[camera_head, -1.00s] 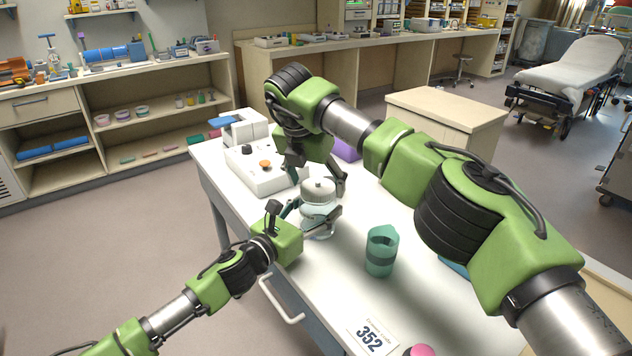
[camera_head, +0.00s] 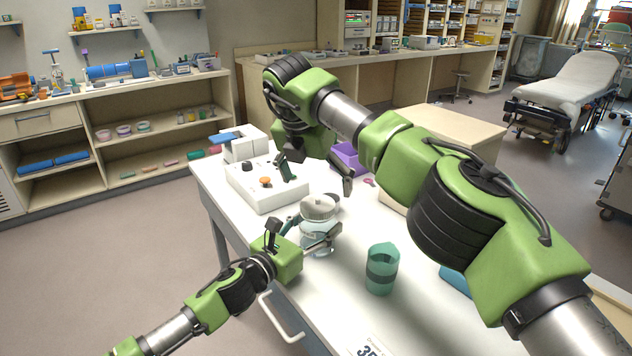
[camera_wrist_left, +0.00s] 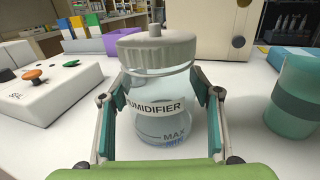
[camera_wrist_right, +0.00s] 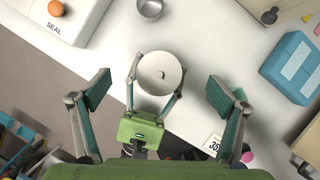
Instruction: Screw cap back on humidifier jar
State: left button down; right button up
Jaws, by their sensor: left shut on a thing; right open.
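The humidifier jar (camera_wrist_left: 163,112) is clear and labelled HUMIDIFIER. It stands upright on the white table. My left gripper (camera_head: 318,236) is shut around the jar's body, with one finger on each side in the left wrist view. The grey ribbed cap (camera_wrist_left: 157,48) sits on top of the jar and looks roughly level; whether its thread is engaged cannot be told. The cap also shows from above in the right wrist view (camera_wrist_right: 160,73). My right gripper (camera_wrist_right: 160,97) is open and empty above the cap, its fingers spread wide on either side and clear of it.
A white device with an orange knob (camera_head: 268,190) stands behind left of the jar. A teal beaker (camera_head: 382,270) stands to the right. A purple bin (camera_head: 348,158) and a small metal cup (camera_wrist_right: 150,8) are farther back. Table between jar and beaker is clear.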

jog(key=v, duration=1.2)
pick_arm(q)
jog(key=c, duration=0.7)
grip_release()
jog(key=shift+o, duration=0.2)
jog(key=v, duration=1.2)
